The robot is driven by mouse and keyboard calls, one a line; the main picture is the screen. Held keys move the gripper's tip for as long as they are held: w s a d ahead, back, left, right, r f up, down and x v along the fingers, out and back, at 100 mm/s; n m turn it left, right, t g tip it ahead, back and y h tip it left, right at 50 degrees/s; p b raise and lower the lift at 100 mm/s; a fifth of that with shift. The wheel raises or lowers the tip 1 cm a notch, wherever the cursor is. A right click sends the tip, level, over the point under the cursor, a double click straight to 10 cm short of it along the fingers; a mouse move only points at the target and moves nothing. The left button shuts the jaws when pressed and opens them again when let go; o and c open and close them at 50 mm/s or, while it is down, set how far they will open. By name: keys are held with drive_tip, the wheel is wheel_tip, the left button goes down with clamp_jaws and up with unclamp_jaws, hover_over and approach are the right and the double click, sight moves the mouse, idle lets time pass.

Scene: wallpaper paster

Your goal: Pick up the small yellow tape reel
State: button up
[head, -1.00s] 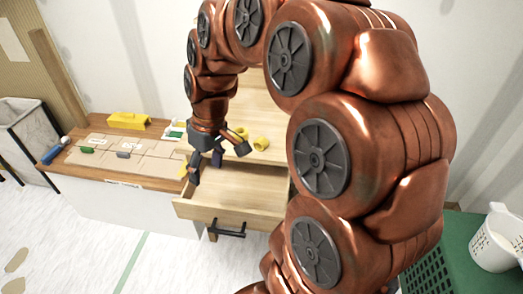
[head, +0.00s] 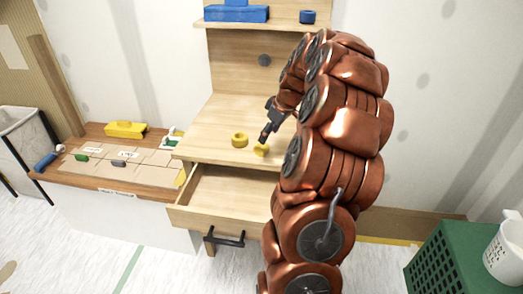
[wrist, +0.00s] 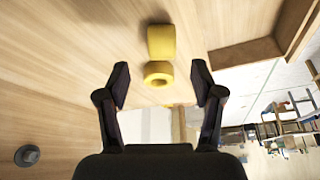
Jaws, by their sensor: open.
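Two yellow reels stand on the wooden worktop. In the head view, one reel (head: 240,139) is at the left with a hole on top. The other reel (head: 261,150) is just right of it and nearer the front edge, beside my gripper (head: 269,131). In the wrist view, one reel (wrist: 158,80) shows its hole and lies ahead between the fingers; the other (wrist: 161,42) is just beyond it. I cannot tell from size which is the small tape reel. My gripper (wrist: 160,72) is open, with nothing held between its fingers.
An open, empty-looking drawer (head: 225,190) juts out below the worktop. A shelf above holds a blue box (head: 236,14) and a blue reel (head: 308,17). A round grey knob (head: 264,60) is on the back panel. A yellow block (head: 125,129) sits on the left table.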

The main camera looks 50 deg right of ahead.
drive_tip(key=shift+w+p+x, duration=0.2)
drive_tip(key=shift+p+x, duration=0.15)
drive_tip(key=shift+x, duration=2.8)
drive_tip(key=shift+a+r, duration=0.1)
drive_tip(key=shift+a, duration=0.1)
drive_tip(key=c, duration=1.1)
drive_tip(key=shift+r, duration=0.1)
